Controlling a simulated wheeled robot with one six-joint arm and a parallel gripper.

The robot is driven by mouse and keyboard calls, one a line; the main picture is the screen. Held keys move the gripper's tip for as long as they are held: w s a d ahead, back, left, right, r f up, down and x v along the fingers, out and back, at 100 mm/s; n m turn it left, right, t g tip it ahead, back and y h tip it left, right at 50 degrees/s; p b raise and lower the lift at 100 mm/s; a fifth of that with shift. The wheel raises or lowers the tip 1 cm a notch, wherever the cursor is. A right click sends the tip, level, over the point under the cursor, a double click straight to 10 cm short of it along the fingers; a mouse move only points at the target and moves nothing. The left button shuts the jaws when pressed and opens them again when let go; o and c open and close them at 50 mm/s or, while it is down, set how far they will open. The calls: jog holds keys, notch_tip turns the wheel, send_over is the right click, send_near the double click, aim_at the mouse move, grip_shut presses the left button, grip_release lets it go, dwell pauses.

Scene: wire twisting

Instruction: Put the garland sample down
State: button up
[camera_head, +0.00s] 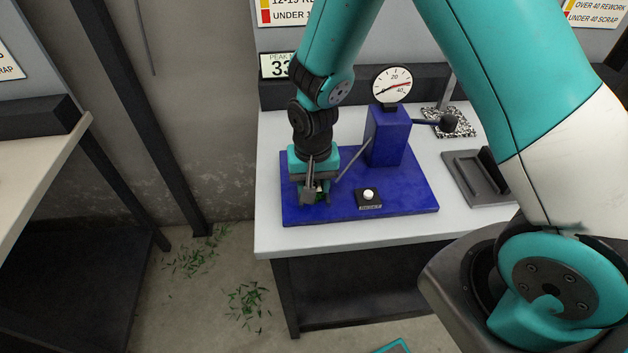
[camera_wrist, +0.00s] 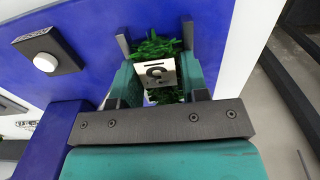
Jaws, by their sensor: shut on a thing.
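My gripper (camera_head: 316,192) points down over the left part of the blue base plate of a gauge stand. In the wrist view my gripper (camera_wrist: 158,75) is shut on the garland sample (camera_wrist: 152,48), a bushy green piece with a white tag (camera_wrist: 155,75) marked with a dark letter, perhaps an S. In the head view only bits of green show between the fingers. Whether the sample touches the plate, I cannot tell. The gauge stand (camera_head: 388,138) has a blue post, a round dial (camera_head: 391,84) and a lever.
A button box with a white button (camera_head: 368,194) sits on the plate, right of my gripper. A dark grey tray (camera_head: 478,175) and a speckled black-and-white pad (camera_head: 450,120) lie farther right on the white table (camera_head: 268,215). Green clippings (camera_head: 247,305) are scattered on the floor.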

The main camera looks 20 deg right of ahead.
jog(key=o, duration=1)
jog(key=shift+r, duration=0.1)
jog(key=shift+r+p, duration=0.4)
notch_tip(320, 180, up, 12)
jog(key=b, duration=0.2)
jog(key=s+a+r+n+y, duration=0.1)
jog(key=s+r+n, duration=0.2)
jog(key=s, duration=0.3)
jog(key=s+a+r+n+y, duration=0.1)
jog(key=s+a+r+n, duration=0.1)
jog(key=s+r+n, duration=0.2)
jog(key=s+a+r+n+y, duration=0.1)
jog(key=s+r+n+y, duration=0.1)
jog(key=s, duration=0.6)
jog(key=shift+s+a+r+n, duration=0.1)
jog(key=shift+s+r+n, duration=0.05)
jog(key=shift+r+n, duration=0.35)
jog(key=shift+s+a+r+n, duration=0.1)
jog(key=shift+s+r+n, duration=0.05)
jog(key=shift+r+n, duration=0.3)
